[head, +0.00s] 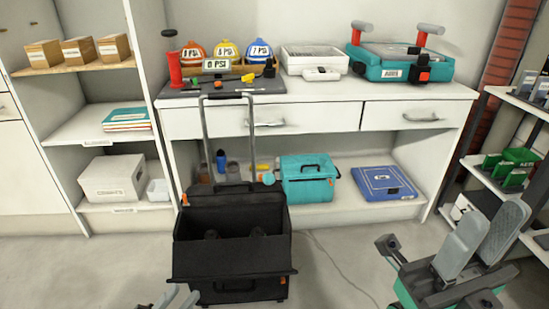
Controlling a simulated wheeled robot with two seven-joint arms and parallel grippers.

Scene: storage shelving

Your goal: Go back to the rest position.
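My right gripper (498,212) is at the lower right, above the floor and in front of the right-hand shelf. Its two grey finger pads point up and stand apart, with nothing seen between them. My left gripper (172,297) shows only as small grey and dark parts at the bottom edge, left of the black case's front. Most of it is cut off, so its opening cannot be told.
An open black wheeled case (232,262) with a raised handle stands in the middle of the floor. Behind it is a white workbench (330,116) with helmets and cases. Shelves stand left (100,125) and right (520,105). Floor between case and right gripper is mostly clear.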

